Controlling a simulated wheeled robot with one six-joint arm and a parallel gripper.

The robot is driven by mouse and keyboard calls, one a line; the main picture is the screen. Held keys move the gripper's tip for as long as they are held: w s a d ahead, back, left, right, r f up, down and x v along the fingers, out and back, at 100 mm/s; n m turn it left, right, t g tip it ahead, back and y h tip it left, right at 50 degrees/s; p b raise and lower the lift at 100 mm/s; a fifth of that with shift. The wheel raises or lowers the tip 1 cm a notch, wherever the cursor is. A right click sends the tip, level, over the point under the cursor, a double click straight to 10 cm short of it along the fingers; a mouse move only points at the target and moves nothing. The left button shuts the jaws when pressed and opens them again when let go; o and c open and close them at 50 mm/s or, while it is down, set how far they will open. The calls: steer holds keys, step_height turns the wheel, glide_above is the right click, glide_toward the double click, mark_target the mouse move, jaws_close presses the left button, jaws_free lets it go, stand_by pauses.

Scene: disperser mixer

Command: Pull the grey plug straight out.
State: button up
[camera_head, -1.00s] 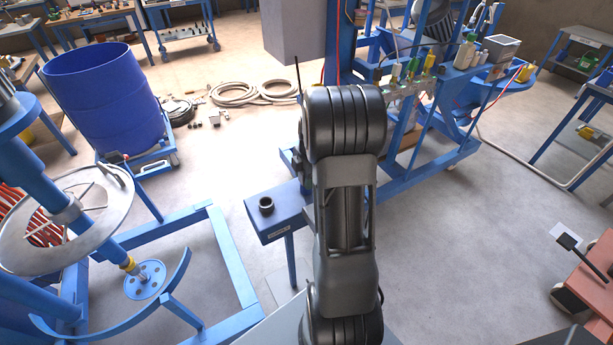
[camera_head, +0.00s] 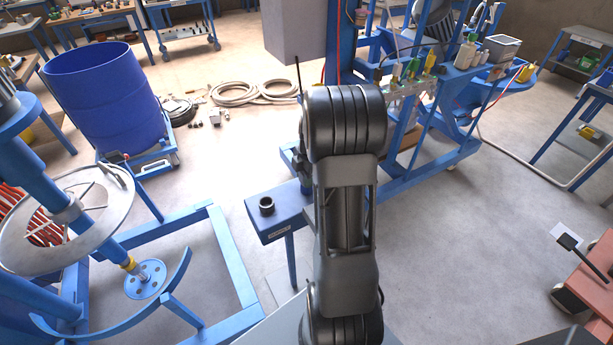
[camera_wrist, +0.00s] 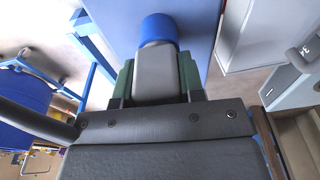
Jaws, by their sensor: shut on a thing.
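The grey plug (camera_wrist: 155,62) is a light grey, tapering block in the upper middle of the wrist view. My gripper (camera_wrist: 156,82) is shut on it, with a dark green pad against each side. A short blue round socket (camera_wrist: 158,29) sits right beyond the plug's far end, in front of a blue panel (camera_wrist: 188,14). The plug's end meets the blue socket with no gap that I can see; how deep it sits is hidden. In the head view my own arm hides the gripper, plug and socket.
A small blue table (camera_head: 290,212) with a dark ring (camera_head: 267,205) stands left of my arm. Behind it is a blue frame carrying bottles (camera_head: 465,52). In the wrist view a pale grey box (camera_wrist: 290,75) is close on the right.

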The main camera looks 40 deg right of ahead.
steer(key=shift+r+p, duration=1.75)
steer(key=shift+r, duration=1.3)
steer(key=shift+r, duration=0.1)
steer(key=shift+r+p, duration=1.25)
steer(key=shift+r, duration=0.65)
